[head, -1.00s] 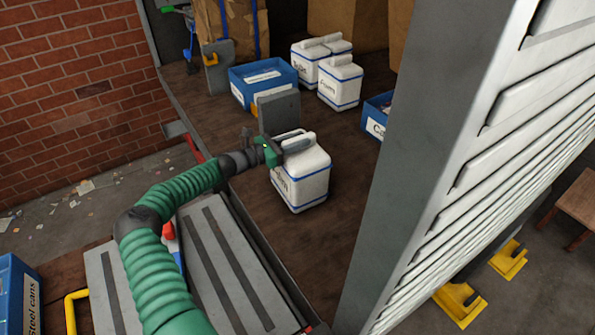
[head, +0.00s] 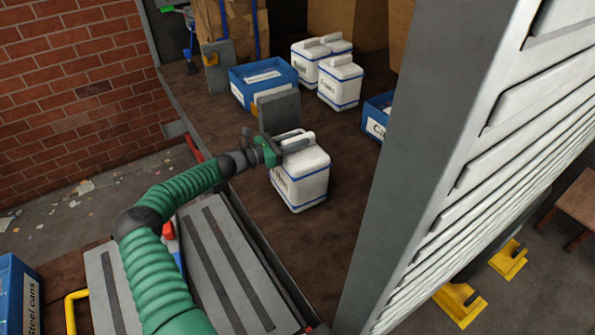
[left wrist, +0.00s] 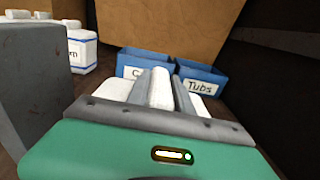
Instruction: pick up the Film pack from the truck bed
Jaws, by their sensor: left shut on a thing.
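A white jug-shaped pack with blue bands (head: 304,180) stands upright on the brown truck bed (head: 345,150). Its label is partly covered and I cannot read it fully; I take it for the Film pack. My left gripper (head: 294,143) reaches in from the left and is shut on the handle on top of this pack. In the left wrist view, my two grey fingers (left wrist: 160,92) stand on either side of the white handle, and the body of the pack is mostly hidden by the green gripper housing. My right gripper is not in view.
Several similar white packs (head: 340,82) and a blue bin (head: 241,91) stand farther back. A grey upright plate (head: 279,113) is just behind the gripper. A blue bin labelled Tubs (left wrist: 203,80) shows in the wrist view. A grey door post (head: 430,130) closes the right side.

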